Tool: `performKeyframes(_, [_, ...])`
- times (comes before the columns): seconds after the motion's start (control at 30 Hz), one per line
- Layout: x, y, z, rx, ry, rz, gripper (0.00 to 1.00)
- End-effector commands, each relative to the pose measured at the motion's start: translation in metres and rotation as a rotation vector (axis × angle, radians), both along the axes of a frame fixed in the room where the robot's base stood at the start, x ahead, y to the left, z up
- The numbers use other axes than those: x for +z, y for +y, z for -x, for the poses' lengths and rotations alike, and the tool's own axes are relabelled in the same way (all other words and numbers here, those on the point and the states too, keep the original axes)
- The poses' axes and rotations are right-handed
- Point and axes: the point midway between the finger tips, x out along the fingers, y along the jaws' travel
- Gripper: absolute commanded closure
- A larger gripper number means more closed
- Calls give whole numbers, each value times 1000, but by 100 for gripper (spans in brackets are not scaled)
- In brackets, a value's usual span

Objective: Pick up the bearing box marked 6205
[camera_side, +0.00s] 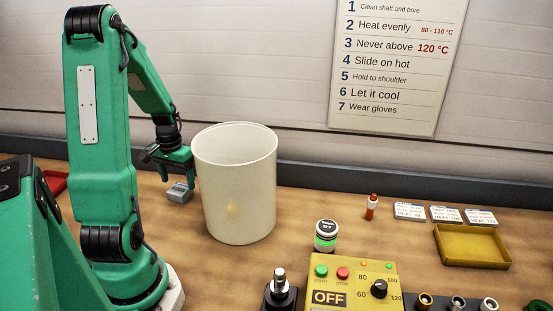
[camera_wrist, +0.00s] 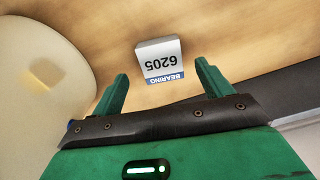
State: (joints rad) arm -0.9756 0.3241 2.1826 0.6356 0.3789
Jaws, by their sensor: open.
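The bearing box (camera_wrist: 160,60) is a small white-grey box with a blue strip. Its printed 6205 reads upside down in the wrist view. In the side view the box (camera_side: 179,193) lies on the wooden bench, left of the large cream bin. My gripper (camera_wrist: 161,82) is open and empty, with the box in line with the gap between its two green fingers and just past their tips. In the side view my gripper (camera_side: 182,174) is above the box, partly behind the bin's left edge.
The tall cream bin (camera_side: 236,190) stands close to the right of my gripper; its wall also shows in the wrist view (camera_wrist: 40,120). A yellow control box (camera_side: 350,275) reads OFF. A yellow tray (camera_side: 472,262) and several labelled cards lie at right. A red tray (camera_side: 54,182) is at left.

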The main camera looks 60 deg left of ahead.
Motion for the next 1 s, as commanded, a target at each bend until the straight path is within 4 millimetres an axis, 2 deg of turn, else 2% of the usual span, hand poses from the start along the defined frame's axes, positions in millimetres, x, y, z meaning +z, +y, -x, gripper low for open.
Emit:
performKeyframes(0.2, [-24, 1, 2, 1, 3, 3, 22])
performKeyframes(0.4, [-38, 2, 1, 0, 0, 0, 22])
performKeyframes(1.0, [-41, 2, 1, 0, -1, -1, 24])
